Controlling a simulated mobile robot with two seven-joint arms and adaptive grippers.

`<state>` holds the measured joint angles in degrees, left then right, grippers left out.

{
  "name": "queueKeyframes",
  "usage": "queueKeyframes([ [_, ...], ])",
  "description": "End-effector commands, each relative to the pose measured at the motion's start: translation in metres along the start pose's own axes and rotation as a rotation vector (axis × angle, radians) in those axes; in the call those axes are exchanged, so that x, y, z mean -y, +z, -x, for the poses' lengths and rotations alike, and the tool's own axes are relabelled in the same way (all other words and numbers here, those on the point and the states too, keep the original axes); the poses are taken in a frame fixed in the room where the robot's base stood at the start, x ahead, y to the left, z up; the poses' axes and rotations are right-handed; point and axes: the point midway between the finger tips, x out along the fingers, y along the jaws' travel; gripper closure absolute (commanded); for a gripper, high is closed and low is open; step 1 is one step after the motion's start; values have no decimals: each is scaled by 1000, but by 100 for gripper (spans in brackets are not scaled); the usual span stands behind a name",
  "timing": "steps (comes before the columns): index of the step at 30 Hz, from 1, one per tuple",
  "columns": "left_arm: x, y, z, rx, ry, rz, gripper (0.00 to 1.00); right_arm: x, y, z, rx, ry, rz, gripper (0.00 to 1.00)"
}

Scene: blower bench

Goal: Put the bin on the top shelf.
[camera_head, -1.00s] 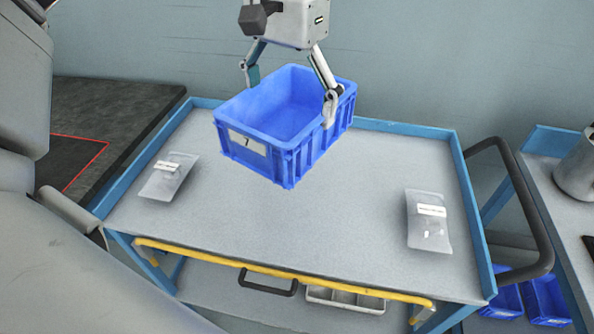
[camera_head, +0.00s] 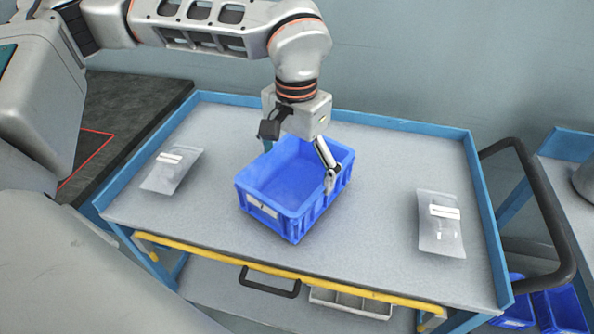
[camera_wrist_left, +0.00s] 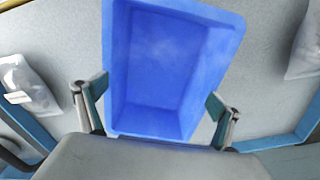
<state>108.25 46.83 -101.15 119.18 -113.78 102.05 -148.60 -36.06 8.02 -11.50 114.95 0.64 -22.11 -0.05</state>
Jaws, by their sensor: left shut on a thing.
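The blue bin (camera_head: 288,186) is upright and looks empty, with a white label on its front wall. It is over the middle of the grey top shelf (camera_head: 365,245) of a blue-framed trolley, very low. I cannot tell whether its base touches the shelf. My left gripper (camera_head: 299,168) is shut on the bin from above, one finger at its right wall and the other partly hidden at the far left side. In the left wrist view the bin (camera_wrist_left: 165,62) lies between the two fingers (camera_wrist_left: 156,95). My right gripper is out of view.
Clear bags with white labels lie on the shelf at left (camera_head: 172,170) and right (camera_head: 440,224). The shelf has a raised blue rim and a yellow front bar (camera_head: 285,276). A grey divided tray (camera_head: 350,304) sits below. A black handle (camera_head: 545,225) curves at the right.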

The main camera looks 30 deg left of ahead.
Motion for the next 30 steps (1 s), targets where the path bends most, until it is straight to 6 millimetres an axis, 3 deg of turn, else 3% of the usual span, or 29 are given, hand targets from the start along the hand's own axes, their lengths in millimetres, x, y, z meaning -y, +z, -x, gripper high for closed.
queueKeyframes([
  [2,0,1,-9,3,1,-1,34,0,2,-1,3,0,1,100],
  [13,0,0,-11,0,0,-1,34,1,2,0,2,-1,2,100],
  [14,0,0,-11,0,0,-1,0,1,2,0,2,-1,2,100],
  [24,0,0,-7,-1,0,-1,0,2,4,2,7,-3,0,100],
  [30,0,-1,21,-6,0,-1,0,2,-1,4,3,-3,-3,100],
])
